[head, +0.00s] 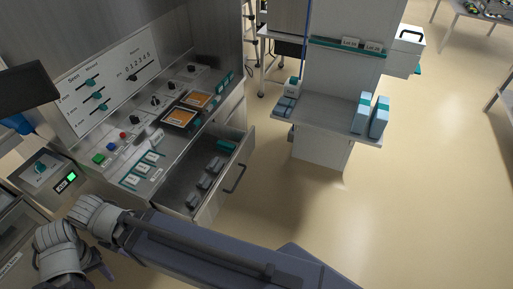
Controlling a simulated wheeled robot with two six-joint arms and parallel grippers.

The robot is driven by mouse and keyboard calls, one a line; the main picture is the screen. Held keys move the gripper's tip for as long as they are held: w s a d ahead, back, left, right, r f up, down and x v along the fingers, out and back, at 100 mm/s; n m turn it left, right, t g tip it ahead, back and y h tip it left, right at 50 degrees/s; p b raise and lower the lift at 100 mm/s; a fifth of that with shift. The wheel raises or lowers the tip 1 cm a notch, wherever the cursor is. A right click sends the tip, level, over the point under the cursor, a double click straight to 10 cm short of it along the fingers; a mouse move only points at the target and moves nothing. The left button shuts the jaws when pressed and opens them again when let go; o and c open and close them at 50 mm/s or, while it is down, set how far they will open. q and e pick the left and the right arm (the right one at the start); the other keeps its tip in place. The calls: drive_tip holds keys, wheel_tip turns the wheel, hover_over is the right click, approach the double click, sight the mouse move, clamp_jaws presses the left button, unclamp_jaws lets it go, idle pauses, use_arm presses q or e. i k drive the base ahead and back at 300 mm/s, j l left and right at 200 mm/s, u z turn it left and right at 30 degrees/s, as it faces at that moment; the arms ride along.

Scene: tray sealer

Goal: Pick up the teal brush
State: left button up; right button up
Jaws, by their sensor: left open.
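A small teal item (227,146), which looks like the teal brush, lies at the far end of the open drawer (183,207). It is too small to make out bristles. My left gripper (98,262) is low at the left, beside the grey ribbed joints of my arm. It is open, well away from the drawer and the teal item. Its fingers are partly hidden by my own arm. My right gripper is not in view.
Several grey items (204,181) lie in the same drawer, whose handle (236,179) faces right. Above it is a control panel (112,82) with knobs and teal sliders. A shelf unit (325,118) holds pale blue boxes (362,113). The floor (420,190) at right is clear.

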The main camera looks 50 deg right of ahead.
sight(223, 146)
drive_tip(key=j+z, duration=0.1)
drive_tip(key=z, duration=1.4)
drive_tip(key=l+u, duration=0.1)
drive_tip(key=u, duration=1.1)
drive_tip(key=i+l+u, duration=0.2)
drive_tip(key=l, duration=0.6)
drive_tip(key=i+l+u, duration=0.25)
drive_tip(key=l, duration=0.55)
drive_tip(key=l+u, duration=0.2)
drive_tip(key=l, duration=0.6)
